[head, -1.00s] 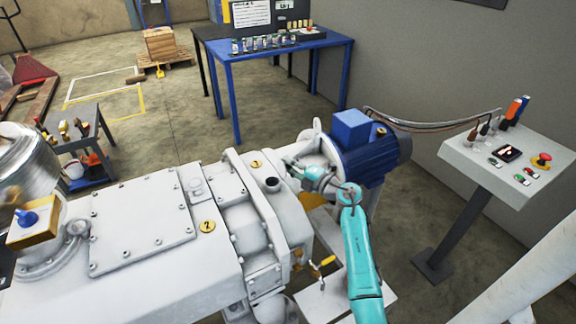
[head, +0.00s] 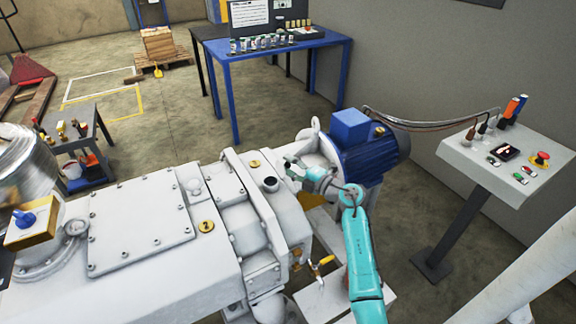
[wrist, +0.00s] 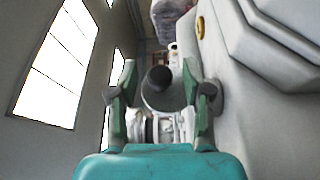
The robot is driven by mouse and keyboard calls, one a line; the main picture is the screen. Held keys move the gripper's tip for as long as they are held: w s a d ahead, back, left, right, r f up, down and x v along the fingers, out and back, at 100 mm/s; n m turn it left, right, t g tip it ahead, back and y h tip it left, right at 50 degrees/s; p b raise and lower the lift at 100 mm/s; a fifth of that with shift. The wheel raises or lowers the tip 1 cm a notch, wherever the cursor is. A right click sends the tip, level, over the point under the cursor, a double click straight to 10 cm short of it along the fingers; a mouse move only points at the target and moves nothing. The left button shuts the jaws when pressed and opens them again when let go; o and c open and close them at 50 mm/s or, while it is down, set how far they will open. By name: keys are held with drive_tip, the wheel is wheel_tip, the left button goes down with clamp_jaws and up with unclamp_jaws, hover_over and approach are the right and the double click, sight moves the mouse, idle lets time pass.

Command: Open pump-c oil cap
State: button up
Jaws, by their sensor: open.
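The large pale grey pump (head: 155,265) fills the lower left of the head view. A short upright grey stub with a dark round top (head: 270,184) stands on the pump near its motor end; I cannot tell whether the dark top is the oil cap or an opening. My gripper (head: 290,168) is open just to the right of the stub, apart from it in the head view. In the wrist view, a grey cylinder with a dark round end (wrist: 158,78) shows between the open fingers of my gripper (wrist: 158,88). Nothing is held.
A blue motor (head: 362,150) sits behind my gripper. A brass disc marked 2 (head: 206,226) and a yellow-handled valve (head: 322,264) are on the pump. A control console (head: 505,165) stands at right. A blue table (head: 280,55) is behind. Floor between is clear.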

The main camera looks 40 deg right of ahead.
drive_tip(key=s+d, duration=0.1)
drive_tip(key=s, duration=1)
drive_tip(key=shift+d+f, duration=0.15)
drive_tip(key=s+a+m+t, duration=0.2)
drive_tip(key=s+a+m, duration=0.25)
drive_tip(key=a, duration=0.75)
drive_tip(key=s+a+m+t, duration=0.25)
drive_tip(key=s+a, duration=0.35)
drive_tip(key=a, duration=0.7)
drive_tip(key=s+a+m+g, duration=0.2)
drive_tip(key=s+a+m, duration=0.1)
drive_tip(key=s, duration=0.5)
drive_tip(key=s+a+f+m+g+h, duration=0.1)
drive_tip(key=s+a+m+g, duration=0.2)
drive_tip(key=s, duration=0.6)
drive_tip(key=s+a+f+m+g+h, duration=0.1)
drive_tip(key=s+a+m+g, duration=0.2)
drive_tip(key=s+m, duration=0.2)
drive_tip(key=s, duration=0.3)
drive_tip(key=shift+s+a+m, duration=0.2)
drive_tip(key=shift+s+m, duration=0.2)
